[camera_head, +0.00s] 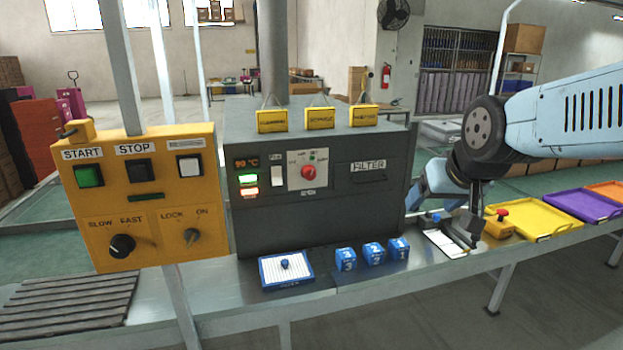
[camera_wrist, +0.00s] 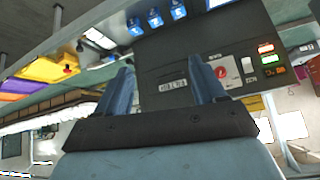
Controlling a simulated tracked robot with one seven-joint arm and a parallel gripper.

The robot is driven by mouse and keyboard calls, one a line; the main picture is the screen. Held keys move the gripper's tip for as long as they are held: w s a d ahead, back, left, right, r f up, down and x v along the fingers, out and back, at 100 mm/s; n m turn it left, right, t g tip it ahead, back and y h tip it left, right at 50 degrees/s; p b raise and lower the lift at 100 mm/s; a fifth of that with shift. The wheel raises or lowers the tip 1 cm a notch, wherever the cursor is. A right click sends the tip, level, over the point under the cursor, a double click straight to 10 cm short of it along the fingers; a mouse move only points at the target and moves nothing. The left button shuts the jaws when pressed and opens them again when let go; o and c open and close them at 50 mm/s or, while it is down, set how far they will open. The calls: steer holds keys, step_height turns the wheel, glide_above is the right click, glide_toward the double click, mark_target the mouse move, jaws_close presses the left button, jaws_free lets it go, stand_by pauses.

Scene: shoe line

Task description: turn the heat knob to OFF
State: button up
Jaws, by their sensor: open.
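The heat knob (camera_head: 308,171) is a small red dial on a white plate on the front of the dark grey machine (camera_head: 345,215). It also shows upside down in the wrist view (camera_wrist: 222,72). The marks around it are too small to read, so I cannot tell its setting. My gripper (camera_wrist: 160,75) is open, with two blue fingers apart and nothing between them. In the head view my arm comes in from the right and its end is beside the machine's right side, apart from the knob. The right finger partly overlaps the machine front in the wrist view.
A white rocker switch (camera_head: 278,176) and small lit displays (camera_head: 248,179) sit left of the knob, a FILTER label (camera_head: 369,166) right of it. Blue numbered cubes (camera_head: 373,253) and a blue-rimmed tray (camera_head: 286,269) stand below. A yellow control box (camera_head: 145,215) stands at left.

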steer(key=w+a+f+t, duration=0.1)
steer(key=w+a, duration=0.1)
steer(key=w, duration=0.3)
steer(key=w+a+f+t, duration=0.1)
steer(key=w+a+f, duration=0.1)
steer(key=w, duration=0.2)
steer(key=n+t+y, duration=0.3)
steer(key=t+y, duration=0.1)
steer(key=t, duration=0.4)
glide_toward(311, 176)
steer(key=x, duration=0.9)
steer(key=shift+w+a, duration=0.15)
steer(key=shift+c, duration=0.2)
steer(key=c, duration=1)
